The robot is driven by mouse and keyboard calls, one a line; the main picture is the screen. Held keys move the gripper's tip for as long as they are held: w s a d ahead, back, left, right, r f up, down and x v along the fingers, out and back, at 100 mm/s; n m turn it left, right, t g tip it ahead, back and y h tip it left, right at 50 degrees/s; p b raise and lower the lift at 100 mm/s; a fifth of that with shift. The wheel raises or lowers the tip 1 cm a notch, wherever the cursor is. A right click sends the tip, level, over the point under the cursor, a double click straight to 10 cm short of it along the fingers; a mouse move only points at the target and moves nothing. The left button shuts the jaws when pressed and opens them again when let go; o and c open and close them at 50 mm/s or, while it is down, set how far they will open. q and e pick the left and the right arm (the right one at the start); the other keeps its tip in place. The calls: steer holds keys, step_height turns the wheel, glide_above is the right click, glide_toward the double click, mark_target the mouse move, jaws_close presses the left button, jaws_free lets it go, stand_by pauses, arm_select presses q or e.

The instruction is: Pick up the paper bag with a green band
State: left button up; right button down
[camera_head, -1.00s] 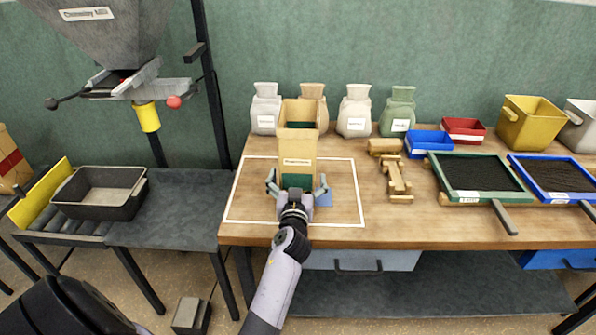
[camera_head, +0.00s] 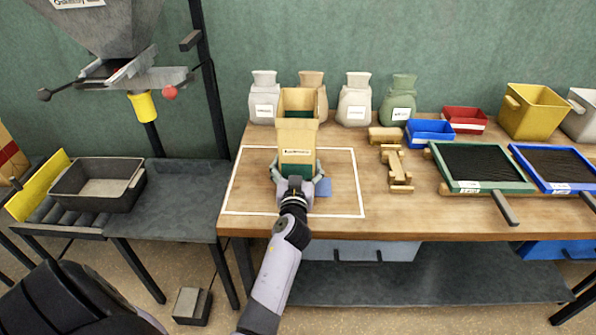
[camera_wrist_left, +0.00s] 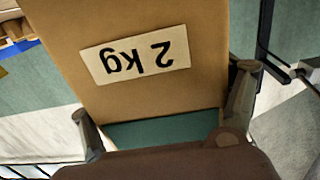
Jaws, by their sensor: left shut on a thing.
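The tan paper bag (camera_head: 297,140) with a green band (camera_head: 296,172) low on its side stands upright and open-topped inside a white outlined area on the wooden table. My left gripper (camera_head: 297,169) is shut on the bag, with one finger on each side near its lower part. In the left wrist view, the bag (camera_wrist_left: 130,85) fills the middle, with an upside-down "2 kg" label and the green band below it. The gripper (camera_wrist_left: 163,95) has its fingers at the bag's two sides. The bag's bottom edge is hidden by the gripper. My right gripper is not in view.
Several cloth sacks (camera_head: 354,100) stand close behind the bag. A wooden scoop-like piece (camera_head: 394,165), small blue (camera_head: 430,132) and red (camera_head: 465,119) bins and framed trays (camera_head: 480,185) lie to the right. A hopper (camera_head: 110,35) and dark tub (camera_head: 97,198) are left.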

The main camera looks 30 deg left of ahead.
arm_select(q)
steer(key=shift+r, duration=0.1)
steer(key=c, duration=0.9)
steer(key=shift+w+a+r, duration=0.1)
steer(key=shift+w+r, duration=0.05)
